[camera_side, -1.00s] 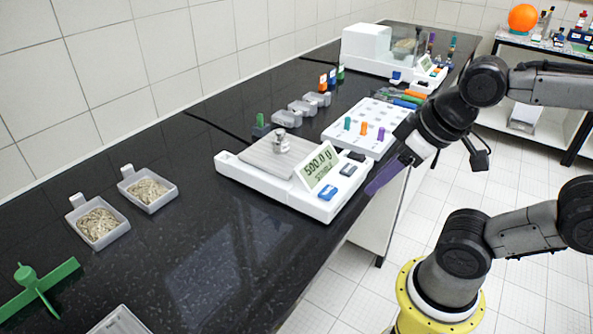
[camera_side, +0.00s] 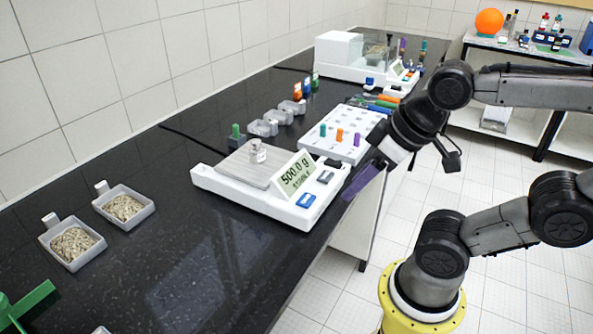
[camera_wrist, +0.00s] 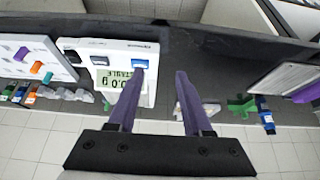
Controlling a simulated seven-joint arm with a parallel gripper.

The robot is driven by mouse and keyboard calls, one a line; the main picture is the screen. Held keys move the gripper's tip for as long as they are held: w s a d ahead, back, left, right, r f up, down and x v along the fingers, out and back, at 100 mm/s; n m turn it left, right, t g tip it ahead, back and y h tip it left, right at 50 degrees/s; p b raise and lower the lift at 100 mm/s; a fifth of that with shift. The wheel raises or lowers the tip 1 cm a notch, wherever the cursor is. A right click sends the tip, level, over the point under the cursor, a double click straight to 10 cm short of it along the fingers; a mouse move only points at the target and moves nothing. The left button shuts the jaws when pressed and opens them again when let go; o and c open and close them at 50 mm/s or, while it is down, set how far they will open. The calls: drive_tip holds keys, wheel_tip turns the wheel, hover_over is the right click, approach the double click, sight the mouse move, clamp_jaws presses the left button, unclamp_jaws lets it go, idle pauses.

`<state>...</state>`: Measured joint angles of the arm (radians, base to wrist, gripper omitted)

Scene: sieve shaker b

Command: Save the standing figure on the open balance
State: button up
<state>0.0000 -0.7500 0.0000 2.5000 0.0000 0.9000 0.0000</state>
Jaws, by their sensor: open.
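The open balance (camera_side: 205,182) is white with a flat grey pan (camera_side: 236,168). A small metal weight (camera_side: 258,153) stands on the pan. Its tilted display (camera_side: 296,174) reads 500.0 g, with a smaller line below that looks like STABLE. Beside the display are a blue button (camera_side: 306,200) and a grey button (camera_side: 326,177). My gripper (camera_wrist: 160,71) is open and empty, with purple fingers. In the side view the gripper (camera_side: 350,190) hangs just right of the balance's front edge, apart from it. In the wrist view the left finger partly covers the display and points at the blue button (camera_wrist: 139,64).
A white rack (camera_side: 328,140) with coloured pegs stands behind the balance. A second, enclosed balance (camera_side: 340,48) is farther back. Sample trays (camera_side: 123,208) lie at the left, and a green piece (camera_side: 30,303) at the near left. The dark bench in front of the balance is clear.

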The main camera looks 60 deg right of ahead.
drive_tip(key=shift+c, duration=0.2)
clamp_jaws()
idle(1.6)
